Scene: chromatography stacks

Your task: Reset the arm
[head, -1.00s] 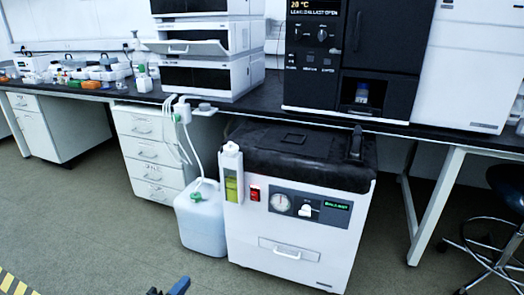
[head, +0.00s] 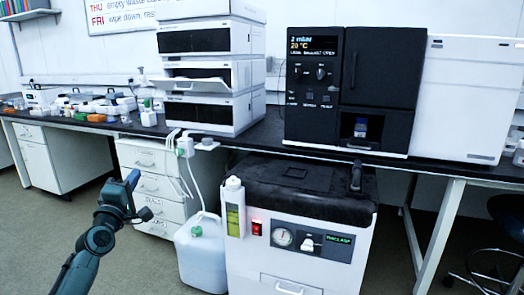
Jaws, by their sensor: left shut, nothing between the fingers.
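My left arm comes in from the lower left, and my left gripper (head: 132,181) is raised in front of the white drawer cabinet. Its fingers are shut with nothing between them. It is apart from the bench and the jug. My right gripper is not in the head view.
A black bench top (head: 270,133) carries the white instrument stack (head: 212,72), whose middle drawer is partly out, and a black oven-like unit (head: 350,85). Below stand a white pump box (head: 290,245) and a translucent jug (head: 201,250) with tubes. Grey floor is clear at lower left.

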